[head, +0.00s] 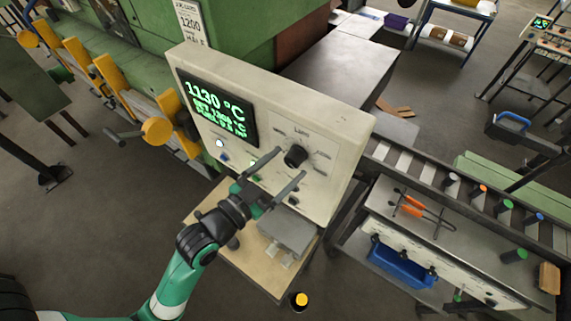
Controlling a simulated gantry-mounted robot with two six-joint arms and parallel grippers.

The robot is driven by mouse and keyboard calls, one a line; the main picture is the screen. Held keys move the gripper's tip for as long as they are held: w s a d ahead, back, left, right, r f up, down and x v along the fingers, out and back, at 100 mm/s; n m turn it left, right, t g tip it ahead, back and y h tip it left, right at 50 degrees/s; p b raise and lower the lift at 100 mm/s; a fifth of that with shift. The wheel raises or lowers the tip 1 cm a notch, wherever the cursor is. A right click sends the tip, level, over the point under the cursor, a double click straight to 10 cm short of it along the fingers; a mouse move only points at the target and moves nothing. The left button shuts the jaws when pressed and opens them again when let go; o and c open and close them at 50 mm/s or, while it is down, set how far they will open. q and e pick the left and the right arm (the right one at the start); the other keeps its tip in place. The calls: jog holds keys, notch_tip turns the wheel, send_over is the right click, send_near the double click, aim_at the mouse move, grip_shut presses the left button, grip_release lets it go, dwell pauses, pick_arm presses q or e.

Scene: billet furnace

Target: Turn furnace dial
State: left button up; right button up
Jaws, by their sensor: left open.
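The furnace dial (296,156) is a round black knob on the right part of a cream control panel (345,135). Printed marks surround it. The panel's dark display (216,107) shows 1130 °C in green on its top line; the smaller lines below are hard to read. My left gripper (291,163) is open in front of the panel. Its two fingers point up and right, one tip close to the dial's left side and the other below and right of it. I cannot tell whether either finger touches the dial. My right gripper is not in view.
Small lit buttons (220,143) sit under the display, partly near my left gripper. A wooden stand (240,272) with a grey box (288,232) lies below the panel. A roller conveyor (425,167) and a bench with a blue tray (401,264) stand to the right.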

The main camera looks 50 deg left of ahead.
pick_arm(q)
jog(key=shift+w, duration=0.35)
jog(key=shift+c, duration=0.2)
grip_shut()
